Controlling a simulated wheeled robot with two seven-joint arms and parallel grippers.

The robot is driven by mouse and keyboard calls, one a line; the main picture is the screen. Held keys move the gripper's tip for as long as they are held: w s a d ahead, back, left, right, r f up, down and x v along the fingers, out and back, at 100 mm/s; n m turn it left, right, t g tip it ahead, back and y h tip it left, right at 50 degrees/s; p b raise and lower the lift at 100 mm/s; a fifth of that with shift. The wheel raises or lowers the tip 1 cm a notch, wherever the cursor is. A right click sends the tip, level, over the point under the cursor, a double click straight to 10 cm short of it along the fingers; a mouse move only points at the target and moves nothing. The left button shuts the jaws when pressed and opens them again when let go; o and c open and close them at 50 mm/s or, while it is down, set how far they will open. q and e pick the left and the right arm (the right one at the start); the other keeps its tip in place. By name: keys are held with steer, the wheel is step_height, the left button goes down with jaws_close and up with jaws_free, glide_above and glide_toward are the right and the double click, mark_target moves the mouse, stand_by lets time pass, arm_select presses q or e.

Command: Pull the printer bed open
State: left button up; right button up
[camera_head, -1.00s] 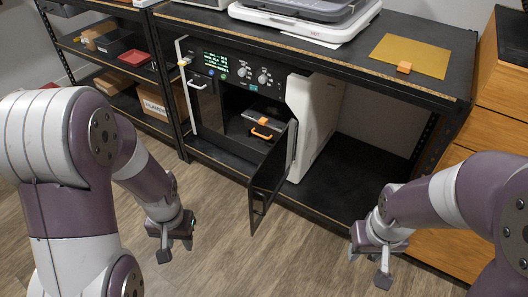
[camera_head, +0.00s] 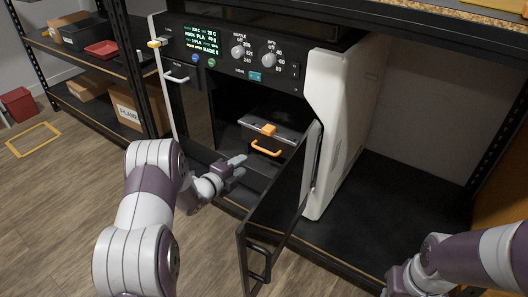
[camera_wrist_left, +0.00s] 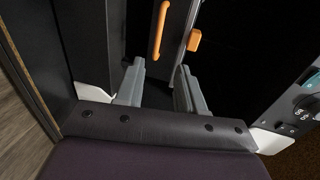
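The printer (camera_head: 335,110) stands on a black shelf, its front door (camera_head: 275,205) swung open. Inside it is the dark printer bed (camera_head: 285,133), with an orange pull handle (camera_head: 267,150) and an orange block (camera_head: 269,129) on its front. My left gripper (camera_head: 240,166) is at the printer's opening, just left of the handle and apart from it. In the left wrist view its fingers (camera_wrist_left: 158,88) are spread and empty; the orange handle (camera_wrist_left: 158,30) appears beyond them. My right gripper (camera_head: 403,282) is at the lower right, its fingers not clear.
The open door sticks out toward me, right of my left gripper. A shelf rack with a red tray (camera_head: 101,49) and cardboard boxes stands at the left. A red bin (camera_head: 18,103) is on the floor. The shelf right of the printer is bare.

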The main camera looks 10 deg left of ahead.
arm_select(q)
steer(key=b+x, duration=0.6)
steer(key=x, duration=0.5)
steer(key=shift+w+f, duration=0.2)
steer(key=shift+w, duration=0.15)
steer(key=shift+d, duration=0.1)
jaws_close()
